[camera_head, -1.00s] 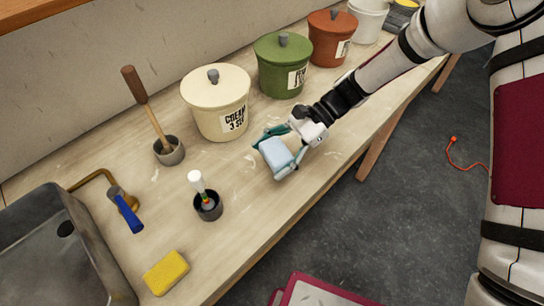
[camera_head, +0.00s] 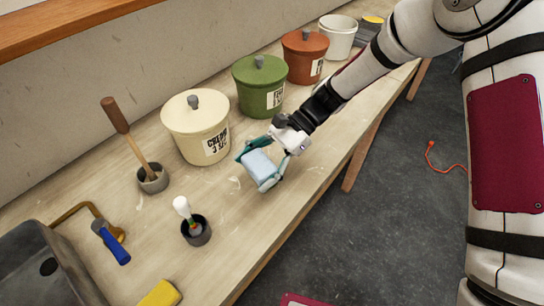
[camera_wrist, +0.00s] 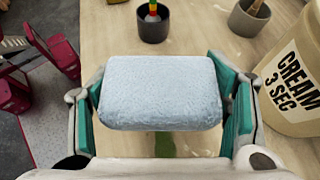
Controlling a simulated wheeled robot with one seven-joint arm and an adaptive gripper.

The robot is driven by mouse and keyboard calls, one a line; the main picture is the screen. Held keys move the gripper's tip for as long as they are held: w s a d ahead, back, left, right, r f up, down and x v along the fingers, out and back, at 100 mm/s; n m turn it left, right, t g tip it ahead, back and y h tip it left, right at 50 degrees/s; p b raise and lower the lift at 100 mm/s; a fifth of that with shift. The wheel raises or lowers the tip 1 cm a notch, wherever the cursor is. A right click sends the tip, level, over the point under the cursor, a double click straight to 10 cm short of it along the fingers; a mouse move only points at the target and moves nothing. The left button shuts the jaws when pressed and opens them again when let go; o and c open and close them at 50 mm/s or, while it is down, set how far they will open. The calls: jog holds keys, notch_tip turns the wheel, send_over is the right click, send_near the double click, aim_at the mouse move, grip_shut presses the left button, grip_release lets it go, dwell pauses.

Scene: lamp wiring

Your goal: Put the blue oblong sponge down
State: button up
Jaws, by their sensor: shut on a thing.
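The blue oblong sponge (camera_head: 260,165) is pale blue with rounded edges. My gripper (camera_head: 260,166) is shut on it, with a green finger at each end. In the wrist view the sponge (camera_wrist: 162,92) fills the middle, between the fingers of my gripper (camera_wrist: 165,100). It is over the wooden worktop (camera_head: 215,262), in front of the cream and green pots. I cannot tell whether its underside touches the worktop.
Close by stand a cream lidded pot (camera_head: 198,128), a green lidded pot (camera_head: 262,88) and a dark cup with a white-headed brush (camera_head: 196,230). A yellow sponge (camera_head: 160,294) lies at the front. The worktop right of my gripper, towards its front edge, is clear.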

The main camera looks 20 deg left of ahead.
jog(key=w+d+m+t+y, duration=0.1)
jog(key=w+d+m+t, duration=0.5)
jog(key=d, duration=0.6)
jog(key=w+d+r+m+t, duration=0.1)
jog(key=w+d+m+t, duration=0.4)
jog(key=w+d, duration=0.45)
jog(key=w+d+m+t+y, duration=0.1)
jog(key=w+d+m+t, duration=0.45)
jog(key=d, duration=0.75)
notch_tip(320, 180, up, 12)
jog(key=w+m+t+h, duration=0.2)
jog(key=m+t+h, duration=0.1)
jog(key=m+h, duration=0.3)
jog(key=shift+w+d+f+m, duration=0.2)
jog(key=shift+w+m, duration=0.2)
jog(key=shift+m, duration=0.75)
jog(key=shift+a+t, duration=0.1)
jog(key=shift+t, duration=0.15)
